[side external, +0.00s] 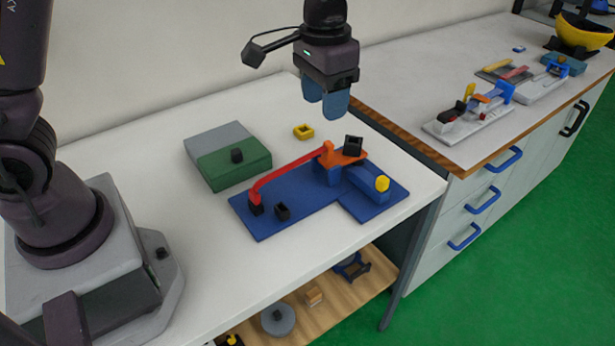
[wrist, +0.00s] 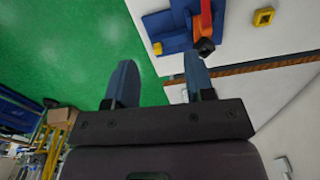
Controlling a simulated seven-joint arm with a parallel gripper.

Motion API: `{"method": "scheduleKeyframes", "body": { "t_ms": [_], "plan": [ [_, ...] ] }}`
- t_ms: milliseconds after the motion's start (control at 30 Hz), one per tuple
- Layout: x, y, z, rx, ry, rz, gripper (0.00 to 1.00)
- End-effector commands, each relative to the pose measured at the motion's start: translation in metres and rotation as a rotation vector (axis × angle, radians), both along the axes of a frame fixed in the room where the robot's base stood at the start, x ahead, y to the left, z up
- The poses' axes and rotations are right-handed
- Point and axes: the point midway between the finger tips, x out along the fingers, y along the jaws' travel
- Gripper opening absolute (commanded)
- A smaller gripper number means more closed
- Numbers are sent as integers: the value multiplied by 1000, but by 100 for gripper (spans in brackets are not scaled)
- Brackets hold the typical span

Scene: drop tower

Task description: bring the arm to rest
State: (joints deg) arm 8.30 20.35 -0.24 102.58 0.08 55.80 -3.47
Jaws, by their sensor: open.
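My gripper (side external: 326,103) hangs in the air above the back right part of the white table (side external: 140,130), with its blue fingers pointing down. In the wrist view my gripper (wrist: 157,80) shows its two fingers apart with nothing between them. Below it on the table is a blue base (side external: 305,199) with a red bar (side external: 290,172), an orange part (side external: 345,155), a black square piece (side external: 354,145) and a yellow knob (side external: 382,183). The blue base (wrist: 172,32) and the black piece (wrist: 205,46) also show in the wrist view, apart from my fingers.
A green and grey block (side external: 232,168) with a black knob lies left of the blue base. A yellow square ring (side external: 303,131) lies behind it. A cabinet top (side external: 420,75) at the right holds similar assemblies and a yellow bowl (side external: 584,32). The table's left middle is clear.

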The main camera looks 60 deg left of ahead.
Motion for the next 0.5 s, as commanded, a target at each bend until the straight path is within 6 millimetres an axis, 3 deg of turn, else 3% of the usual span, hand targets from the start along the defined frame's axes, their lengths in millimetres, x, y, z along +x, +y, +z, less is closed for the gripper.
{"method": "scheduleKeyframes", "body": {
  "t_ms": [33, 200, 500],
  "plan": [
    [-18, 7, 16, -4, -28, 2, 49],
    [-76, 26, 49, -10, -111, 8, 49],
    [-169, 50, 76, -17, -292, 45, 49]
  ]
}}
